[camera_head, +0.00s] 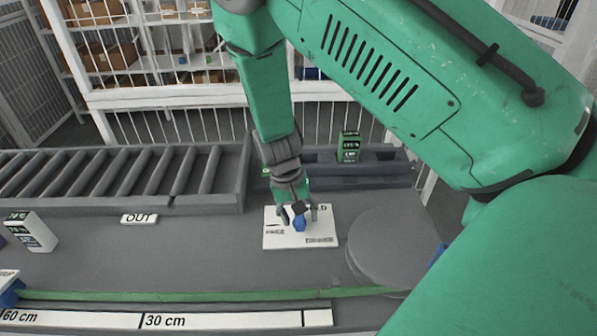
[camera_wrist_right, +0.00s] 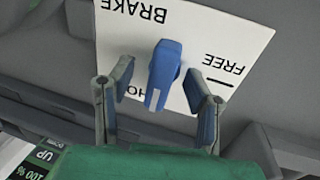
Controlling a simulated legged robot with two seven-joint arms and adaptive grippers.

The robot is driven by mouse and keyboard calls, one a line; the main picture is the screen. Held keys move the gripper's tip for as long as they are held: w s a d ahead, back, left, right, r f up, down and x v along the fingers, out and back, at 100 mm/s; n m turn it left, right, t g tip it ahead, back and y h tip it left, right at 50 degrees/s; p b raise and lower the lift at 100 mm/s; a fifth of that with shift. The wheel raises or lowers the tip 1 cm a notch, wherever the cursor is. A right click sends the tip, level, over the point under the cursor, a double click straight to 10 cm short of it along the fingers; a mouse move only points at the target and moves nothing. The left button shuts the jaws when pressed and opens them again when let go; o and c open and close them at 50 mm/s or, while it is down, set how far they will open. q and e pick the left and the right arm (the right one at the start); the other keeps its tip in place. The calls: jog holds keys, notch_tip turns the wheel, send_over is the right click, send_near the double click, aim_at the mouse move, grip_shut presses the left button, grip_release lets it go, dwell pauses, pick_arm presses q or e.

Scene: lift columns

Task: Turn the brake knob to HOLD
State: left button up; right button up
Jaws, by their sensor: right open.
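The blue brake knob (camera_head: 299,223) stands on a white label plate (camera_head: 271,241) on the grey deck. My right gripper (camera_head: 298,209) reaches down over it from above. In the right wrist view the knob (camera_wrist_right: 164,68) lies between the two spread fingers of my right gripper (camera_wrist_right: 157,76), with a gap visible on each side. Its long grip bar has a pale strip at the end nearer my palm. FREE and BRAKE read upside down on the plate (camera_wrist_right: 205,35); another label, starting HO, is partly hidden by the knob and gripper. My left gripper is out of view.
A round grey disc (camera_head: 388,250) sits right of the plate. A roller conveyor (camera_head: 130,178) and an OUT label (camera_head: 139,218) lie left. A green display box (camera_head: 349,147) stands behind. A white box (camera_head: 32,232) and a ruler strip (camera_head: 220,320) are nearer.

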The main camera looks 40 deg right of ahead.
aim_at(300, 220)
jog(key=r+p, duration=0.2)
jog(key=r, duration=0.1)
jog(key=s+r+p, duration=0.1)
jog(key=r+p, duration=0.1)
jog(key=p, duration=0.1)
jog(key=a+r+p, duration=0.1)
jog(key=r+p, duration=0.2)
jog(key=shift+s+r, duration=0.2)
jog(key=shift+r, duration=0.15)
jog(key=shift+a, duration=0.1)
jog(key=shift+f, duration=0.15)
